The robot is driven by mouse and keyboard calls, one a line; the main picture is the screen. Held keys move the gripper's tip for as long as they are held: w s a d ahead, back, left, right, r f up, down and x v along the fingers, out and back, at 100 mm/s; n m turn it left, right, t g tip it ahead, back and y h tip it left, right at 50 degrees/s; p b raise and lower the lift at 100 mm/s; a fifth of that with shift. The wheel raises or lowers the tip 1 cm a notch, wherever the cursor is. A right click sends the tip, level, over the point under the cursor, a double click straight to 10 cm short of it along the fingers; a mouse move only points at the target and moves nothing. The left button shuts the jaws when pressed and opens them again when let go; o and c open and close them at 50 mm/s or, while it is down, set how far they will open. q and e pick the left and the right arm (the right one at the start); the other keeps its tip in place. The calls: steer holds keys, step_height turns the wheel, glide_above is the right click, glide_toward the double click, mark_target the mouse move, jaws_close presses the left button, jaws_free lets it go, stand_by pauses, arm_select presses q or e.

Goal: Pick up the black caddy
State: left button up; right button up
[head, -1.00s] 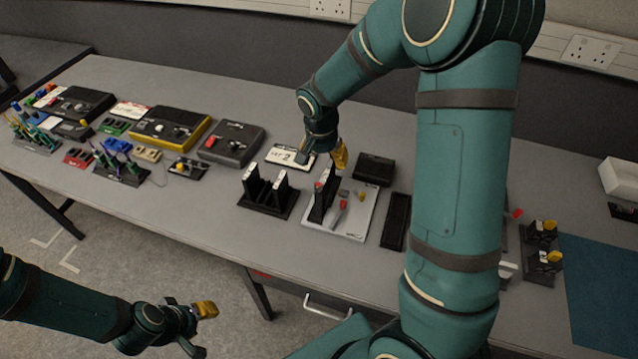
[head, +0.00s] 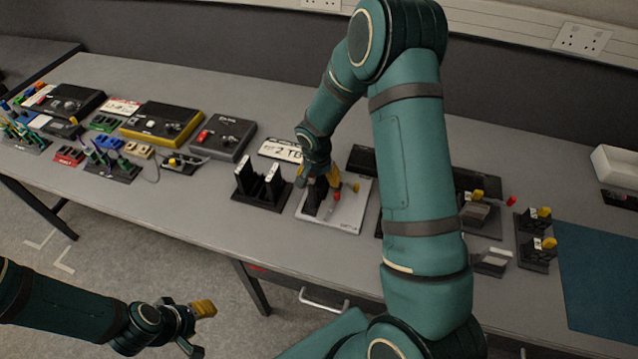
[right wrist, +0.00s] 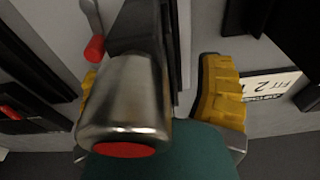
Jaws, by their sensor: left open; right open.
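The black caddy (head: 314,198) looks to be the dark upright holder on the light grey tray (head: 347,218). My right gripper (head: 318,181) is over its top, open, with yellow-padded fingers. In the right wrist view, my right gripper (right wrist: 152,75) has its fingers on either side of a dark body (right wrist: 140,30) and a metal cylinder (right wrist: 125,100) with a red end. I cannot tell whether the fingers touch them. My left gripper (head: 200,326) is open and empty, low at the left in front of the table.
A black two-post stand (head: 262,193) is just left of the tray. A white label card (head: 281,150) lies behind it. A grey box (head: 224,137) and a yellow-edged box (head: 162,125) are further left. My right arm hides part of the table on the right.

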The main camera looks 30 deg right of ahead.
steer(key=shift+f, duration=0.1)
jaws_close()
stand_by(0.3)
